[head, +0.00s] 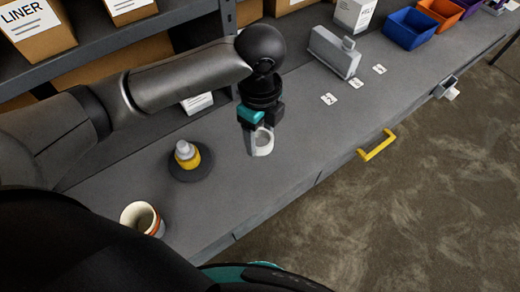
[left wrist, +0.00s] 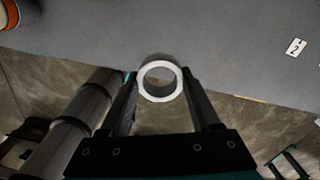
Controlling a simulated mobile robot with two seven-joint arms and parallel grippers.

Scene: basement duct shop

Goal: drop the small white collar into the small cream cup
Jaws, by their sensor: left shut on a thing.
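The small white collar (head: 264,150) is a short ring held between the fingertips of my left gripper (head: 257,142), which is shut on it. In the left wrist view the collar (left wrist: 160,98) shows end-on between the two fingers (left wrist: 162,90), its hole open toward the camera. The gripper points down over the grey bench, near its middle. The small cream cup (head: 130,218) stands upright at the near left of the bench, with an orange band on its side and its mouth open. The collar is well apart from the cup, up and right of it. My right gripper is not in view.
A yellow and white bottle (head: 187,155) stands on a dark round disc (head: 190,172) between the gripper and the cup. A grey block-shaped tool (head: 335,52), number cards (head: 328,99) and coloured bins (head: 410,30) lie farther right. A yellow handle (head: 377,146) sticks out from the bench front.

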